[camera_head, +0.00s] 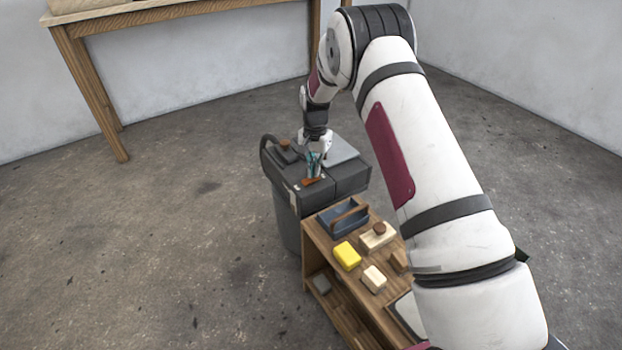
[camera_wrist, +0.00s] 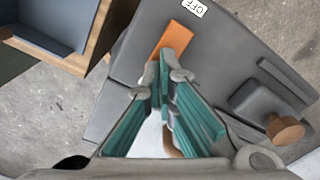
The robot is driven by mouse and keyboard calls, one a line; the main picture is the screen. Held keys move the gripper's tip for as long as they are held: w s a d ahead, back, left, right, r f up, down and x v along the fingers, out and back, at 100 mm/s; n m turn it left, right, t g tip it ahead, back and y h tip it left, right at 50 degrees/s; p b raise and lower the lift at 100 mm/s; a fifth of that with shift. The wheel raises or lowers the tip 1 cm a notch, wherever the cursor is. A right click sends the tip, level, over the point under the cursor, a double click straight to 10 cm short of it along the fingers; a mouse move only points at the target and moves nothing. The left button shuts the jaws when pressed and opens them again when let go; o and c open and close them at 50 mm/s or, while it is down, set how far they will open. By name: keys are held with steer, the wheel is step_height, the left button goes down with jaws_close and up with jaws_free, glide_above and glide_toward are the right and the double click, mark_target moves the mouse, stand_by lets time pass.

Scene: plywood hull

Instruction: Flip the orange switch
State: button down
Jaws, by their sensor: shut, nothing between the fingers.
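The orange switch (camera_wrist: 179,36) lies on the top of a dark grey machine (camera_wrist: 225,45), beside a white label reading OFF (camera_wrist: 194,8). In the head view the switch (camera_head: 311,181) shows as a small orange piece near the machine's front edge. My gripper (camera_wrist: 166,58) is shut and empty, with its teal fingers pointing at the switch. In the wrist view the fingertips overlap the switch's near end; I cannot tell whether they touch it. In the head view my gripper (camera_head: 314,172) is just above the machine top, close to the switch.
A wooden shelf cart (camera_head: 314,236) stands next to the machine, carrying a blue-grey tray (camera_head: 335,222), a yellow block (camera_head: 347,256) and wooden pieces. A brown knob (camera_wrist: 286,130) rises from the machine top. A wooden table (camera_head: 90,90) stands at the back left. The left floor is clear.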

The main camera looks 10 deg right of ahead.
steer(key=shift+f+b, duration=0.3)
steer(key=shift+f, duration=0.2)
steer(key=shift+r, duration=0.1)
stand_by(0.3)
steer(key=shift+r+p, duration=1.9)
steer(key=shift+r, duration=1.5)
